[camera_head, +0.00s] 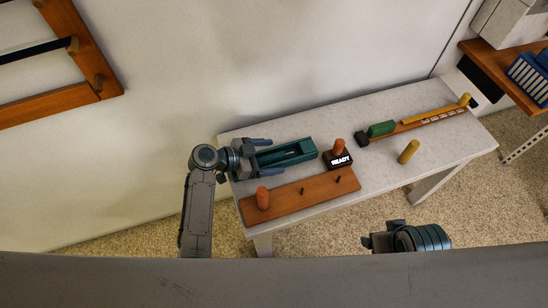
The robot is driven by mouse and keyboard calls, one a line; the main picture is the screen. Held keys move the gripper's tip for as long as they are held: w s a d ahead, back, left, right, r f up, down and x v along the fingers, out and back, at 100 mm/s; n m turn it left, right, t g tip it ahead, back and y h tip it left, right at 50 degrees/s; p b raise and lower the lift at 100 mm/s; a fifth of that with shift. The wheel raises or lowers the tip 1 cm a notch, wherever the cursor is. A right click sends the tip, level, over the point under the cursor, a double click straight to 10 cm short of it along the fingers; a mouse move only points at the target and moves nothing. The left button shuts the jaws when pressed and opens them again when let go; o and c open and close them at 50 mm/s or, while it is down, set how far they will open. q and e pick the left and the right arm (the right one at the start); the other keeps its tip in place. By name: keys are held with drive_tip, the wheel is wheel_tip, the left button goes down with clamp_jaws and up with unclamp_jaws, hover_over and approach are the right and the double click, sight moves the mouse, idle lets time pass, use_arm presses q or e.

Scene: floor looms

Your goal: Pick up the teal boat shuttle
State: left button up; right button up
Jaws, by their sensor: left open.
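The teal boat shuttle (288,153) lies on the left half of the white table, an elongated body with a hollow slot along its middle. My left gripper (264,152) is open at the shuttle's left end. Its two fingers point right, one on the far side and one on the near side of that end. I cannot tell whether they touch it. My right arm shows at the bottom right, in front of the table; its jaw state is not clear (370,242).
An orange-knobbed block marked READY (338,160) stands just right of the shuttle. A brown peg board (300,195) lies in front, with an orange peg (262,198). A yellow peg (408,151), green block (381,128) and wooden rail (425,123) are farther right on the white table (375,185).

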use_arm(q)
drive_tip(key=c, duration=1.2)
